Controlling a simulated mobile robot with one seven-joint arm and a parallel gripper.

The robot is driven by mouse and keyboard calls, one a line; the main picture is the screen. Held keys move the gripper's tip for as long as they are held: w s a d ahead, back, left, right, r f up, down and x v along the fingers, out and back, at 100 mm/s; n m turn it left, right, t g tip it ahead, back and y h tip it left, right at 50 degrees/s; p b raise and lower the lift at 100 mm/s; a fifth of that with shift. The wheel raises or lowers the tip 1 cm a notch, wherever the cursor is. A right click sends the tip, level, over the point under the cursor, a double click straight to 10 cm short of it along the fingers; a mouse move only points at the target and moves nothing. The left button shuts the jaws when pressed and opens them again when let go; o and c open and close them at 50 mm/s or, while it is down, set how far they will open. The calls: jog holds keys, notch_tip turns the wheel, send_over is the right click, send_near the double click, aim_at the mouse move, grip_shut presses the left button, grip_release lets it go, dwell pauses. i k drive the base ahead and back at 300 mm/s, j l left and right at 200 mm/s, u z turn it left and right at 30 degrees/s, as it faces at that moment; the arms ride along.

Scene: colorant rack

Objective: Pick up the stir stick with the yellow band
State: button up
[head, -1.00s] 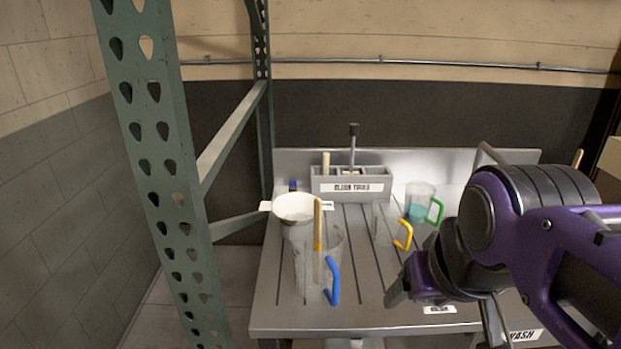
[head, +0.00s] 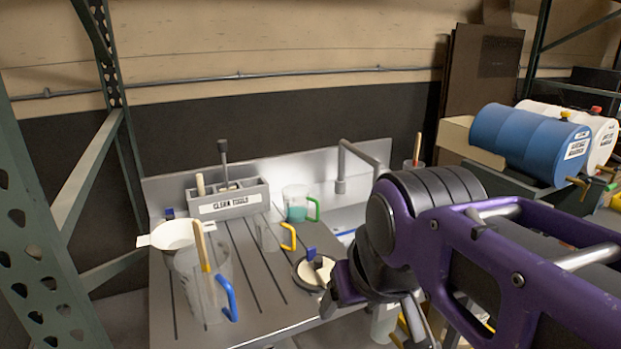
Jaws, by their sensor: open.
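The stir stick with the yellow band (head: 202,247) is a wooden stick leaning upright in a large clear pitcher with a blue handle (head: 189,289), at the front left of the metal drainboard. Its lower part shows only dimly through the pitcher wall. My gripper (head: 375,318) is at the lower middle of the head view, right of the pitcher and well apart from the stick. It is open, and I see nothing held in it; my purple arm hides part of it.
The drainboard (head: 250,318) also holds a white strainer (head: 172,234), clear cups with yellow (head: 288,238) and green handles (head: 313,207), a round lidded item (head: 315,271) and a grey clean-tools caddy (head: 228,204). A green rack post (head: 35,240) stands left.

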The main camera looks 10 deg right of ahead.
aim_at(197, 230)
jog(key=k+z, duration=0.15)
jog(key=z, duration=0.2)
jog(key=k+z, duration=0.15)
jog(key=z, duration=0.25)
jog(key=k+l+z, duration=0.15)
jog(key=z, duration=0.2)
jog(key=u, duration=1.7)
jog(key=i+j+z, duration=0.15)
jog(key=i+j, duration=0.15)
jog(key=i, duration=0.2)
jog(key=j+z, duration=0.3)
jog(key=l+u, duration=0.1)
jog(key=i+l, duration=0.05)
jog(key=l, duration=0.05)
